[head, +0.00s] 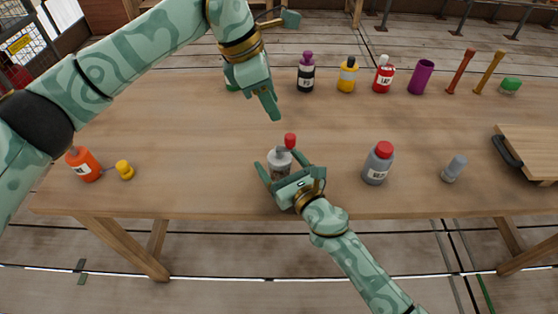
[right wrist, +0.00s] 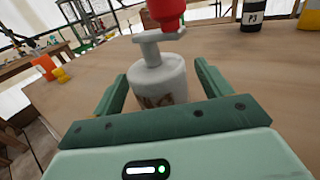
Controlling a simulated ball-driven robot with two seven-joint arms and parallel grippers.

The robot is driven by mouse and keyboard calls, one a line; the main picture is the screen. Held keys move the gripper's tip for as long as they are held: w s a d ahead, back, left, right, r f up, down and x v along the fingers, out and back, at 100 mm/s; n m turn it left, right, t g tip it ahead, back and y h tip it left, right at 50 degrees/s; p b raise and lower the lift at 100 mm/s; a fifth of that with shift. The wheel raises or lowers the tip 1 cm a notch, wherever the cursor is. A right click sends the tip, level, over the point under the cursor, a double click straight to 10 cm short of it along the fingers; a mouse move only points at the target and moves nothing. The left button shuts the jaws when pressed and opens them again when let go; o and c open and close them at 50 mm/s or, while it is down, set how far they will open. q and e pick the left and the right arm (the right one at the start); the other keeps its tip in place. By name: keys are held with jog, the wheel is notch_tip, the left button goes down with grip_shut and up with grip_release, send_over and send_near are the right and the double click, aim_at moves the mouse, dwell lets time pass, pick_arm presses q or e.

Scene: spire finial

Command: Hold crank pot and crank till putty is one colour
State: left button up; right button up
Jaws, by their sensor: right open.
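The crank pot (head: 279,158) is a small pale grey pot with a dark-marked label and stands upright on the table. Its grey crank arm (right wrist: 158,38) and red knob (head: 290,140) are on top. In the right wrist view the pot (right wrist: 160,80) stands between the fingers. My right gripper (head: 278,163) is open around the pot, with a finger on each side and gaps visible in the wrist view. My left gripper (head: 270,104) hangs above and behind the pot, clear of the knob, pointing down; its finger gap cannot be made out. The putty inside is hidden.
A grey bottle with red cap (head: 378,163) and a small grey bottle (head: 454,168) stand right. An orange bottle (head: 83,164) and yellow piece (head: 125,170) are left. Several bottles, including a black one (head: 306,73), line the back. A board (head: 533,150) lies far right.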

jog(key=shift+w+a, duration=0.1)
jog(key=shift+w, duration=0.1)
jog(key=shift+c, duration=0.3)
jog(key=c, duration=1.1)
